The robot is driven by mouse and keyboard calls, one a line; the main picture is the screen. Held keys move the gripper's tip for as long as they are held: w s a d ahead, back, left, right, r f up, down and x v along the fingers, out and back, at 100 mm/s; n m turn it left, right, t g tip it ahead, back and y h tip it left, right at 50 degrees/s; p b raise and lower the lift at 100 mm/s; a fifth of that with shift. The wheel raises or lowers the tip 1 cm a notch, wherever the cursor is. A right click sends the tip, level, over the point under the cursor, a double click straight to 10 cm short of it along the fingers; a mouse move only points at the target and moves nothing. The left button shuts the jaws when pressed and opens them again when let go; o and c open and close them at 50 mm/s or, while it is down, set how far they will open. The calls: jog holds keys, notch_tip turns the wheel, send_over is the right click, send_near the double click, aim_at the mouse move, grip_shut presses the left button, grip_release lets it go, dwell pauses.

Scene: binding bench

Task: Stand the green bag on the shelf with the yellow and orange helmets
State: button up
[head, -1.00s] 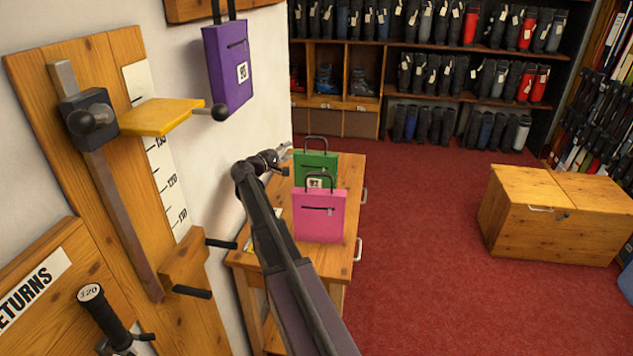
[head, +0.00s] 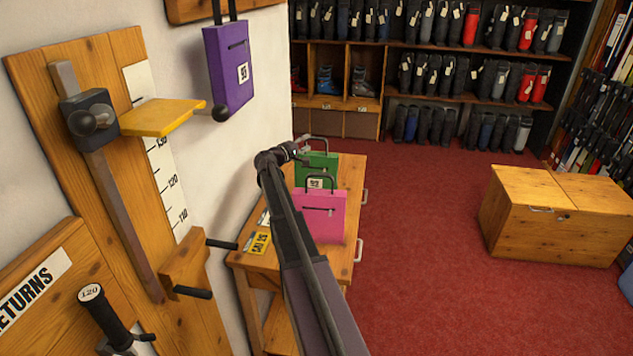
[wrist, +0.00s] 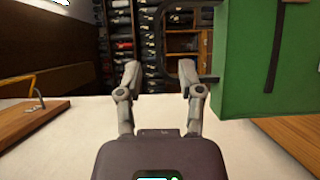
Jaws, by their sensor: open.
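The green bag (head: 318,162) stands upright on a wooden bench (head: 345,185), just behind the pink bag (head: 318,222), which partly hides it. In the wrist view the green bag (wrist: 262,60) is at the upper right, with its black handle (wrist: 172,22) pointing left. My gripper (wrist: 158,72) is open, and nothing shows held between its fingers. Its right finger appears close to or overlapping the handle; I cannot tell if they touch. In the head view my gripper (head: 310,142) is small, near the top of the green bag. No yellow or orange helmet shows.
A purple bag (head: 230,68) hangs on the left wall, near a yellow-armed measuring stand (head: 160,117). A yellow card (head: 259,243) lies on the bench. A wooden chest (head: 545,225) stands at right; red carpet between is clear. Boot shelves (head: 430,90) line the back.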

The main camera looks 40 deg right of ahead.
aim_at(316, 138)
jog(key=shift+w+d+r, duration=0.1)
jog(key=shift+d, duration=1.2)
jog(key=shift+w+d, duration=0.1)
jog(key=shift+d, duration=1.2)
grip_shut()
